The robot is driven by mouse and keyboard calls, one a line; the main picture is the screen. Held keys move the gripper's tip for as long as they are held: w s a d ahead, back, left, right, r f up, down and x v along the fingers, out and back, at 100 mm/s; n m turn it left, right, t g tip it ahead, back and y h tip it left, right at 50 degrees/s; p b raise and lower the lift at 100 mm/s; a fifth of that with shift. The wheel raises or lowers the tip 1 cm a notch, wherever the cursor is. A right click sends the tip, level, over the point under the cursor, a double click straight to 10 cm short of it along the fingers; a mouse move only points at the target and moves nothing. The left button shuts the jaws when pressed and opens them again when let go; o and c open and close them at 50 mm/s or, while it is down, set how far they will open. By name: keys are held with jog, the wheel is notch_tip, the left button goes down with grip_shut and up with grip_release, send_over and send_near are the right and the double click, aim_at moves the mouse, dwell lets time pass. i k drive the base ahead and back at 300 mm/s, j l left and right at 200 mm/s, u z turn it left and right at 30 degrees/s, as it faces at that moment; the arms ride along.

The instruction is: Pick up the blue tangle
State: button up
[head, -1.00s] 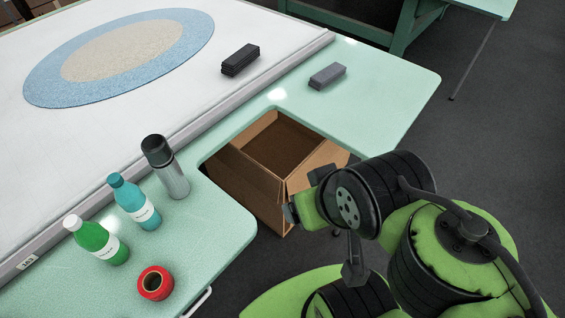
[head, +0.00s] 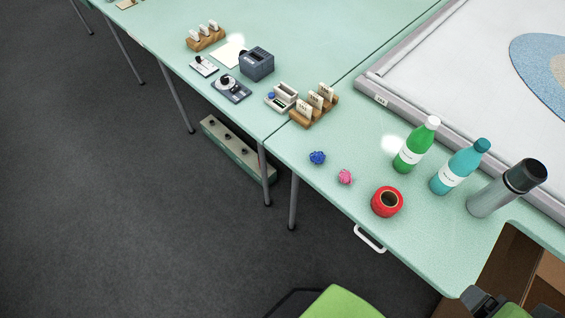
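The blue tangle (head: 317,158) is a small crumpled ball of deep blue yarn. It lies on the pale green table (head: 300,150) near its front edge, to the left of a pink tangle (head: 345,177). The two lie apart. Only the dark end of my gripper (head: 484,303) shows at the bottom right edge of the head view, near the cardboard box and well away from the blue tangle. The rest is cut off, so I cannot tell whether it is open or shut.
Right of the tangles are a red tape roll (head: 387,202), a green bottle (head: 416,145), a teal bottle (head: 460,167) and a steel flask (head: 507,188). Behind the tangles stands a wooden card holder (head: 314,107). A cardboard box (head: 508,262) sits at lower right.

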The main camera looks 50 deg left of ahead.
aim_at(317, 157)
jog(key=u, duration=1.75)
jog(key=j+u, duration=0.1)
jog(key=u, duration=0.35)
jog(key=i+j+u, duration=0.1)
jog(key=u, duration=0.3)
jog(key=j+u, duration=0.15)
jog(key=u, duration=0.3)
jog(key=i+u, duration=0.1)
jog(key=u, duration=0.3)
jog(key=i+j+u, duration=0.1)
jog(key=u, duration=0.35)
